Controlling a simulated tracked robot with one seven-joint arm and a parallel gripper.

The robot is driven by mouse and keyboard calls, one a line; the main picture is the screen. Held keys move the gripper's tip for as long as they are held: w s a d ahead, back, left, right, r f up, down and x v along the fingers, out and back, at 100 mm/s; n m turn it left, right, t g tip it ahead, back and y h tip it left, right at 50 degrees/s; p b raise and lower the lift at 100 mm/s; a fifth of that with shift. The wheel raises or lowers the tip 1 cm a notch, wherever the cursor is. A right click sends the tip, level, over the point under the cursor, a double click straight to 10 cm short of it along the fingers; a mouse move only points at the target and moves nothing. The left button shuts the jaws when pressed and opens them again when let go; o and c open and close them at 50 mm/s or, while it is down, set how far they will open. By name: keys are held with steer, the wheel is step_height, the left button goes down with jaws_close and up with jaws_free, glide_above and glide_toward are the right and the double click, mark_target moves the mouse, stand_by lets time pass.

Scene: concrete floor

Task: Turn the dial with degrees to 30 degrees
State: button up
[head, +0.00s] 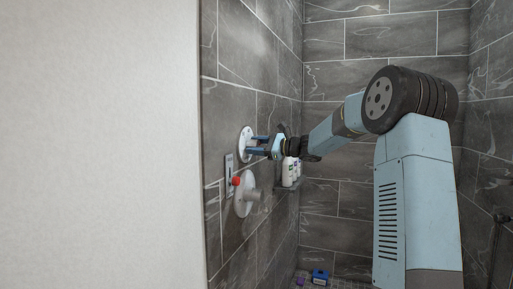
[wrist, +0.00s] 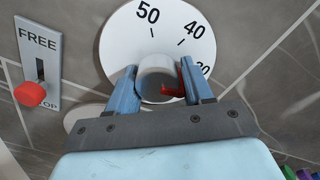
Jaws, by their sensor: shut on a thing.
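The dial is a white disc (wrist: 120,40) marked 50 and 40, with a further number partly hidden at the lower right. In the head view the dial (head: 244,139) is on the left tiled wall. A pale round knob (wrist: 155,68) stands out from its middle. A red pointer (wrist: 173,91) at the knob points to the right, toward my right finger, which hides part of that side. My gripper (wrist: 158,85) is shut on the knob, one blue finger on each side. It also reaches the dial from the right in the head view (head: 262,145).
A FREE/STOP plate (wrist: 40,50) with a red slider knob (wrist: 30,94) is left of the dial. Below it in the head view is a second round fitting (head: 245,190). White bottles (head: 290,172) stand close behind my gripper. A pale wall (head: 100,145) fills the left.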

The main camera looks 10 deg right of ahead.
steer(key=shift+s+a+f, duration=0.1)
steer(key=shift+s+a, duration=0.05)
steer(key=shift+a, duration=0.15)
steer(key=o, duration=0.9)
steer(key=shift+d, duration=0.1)
steer(key=shift+s+d, duration=0.3)
steer(key=shift+d, duration=0.15)
steer(key=v, duration=1.2)
steer(key=shift+s+d, duration=0.25)
steer(key=shift+d, duration=0.05)
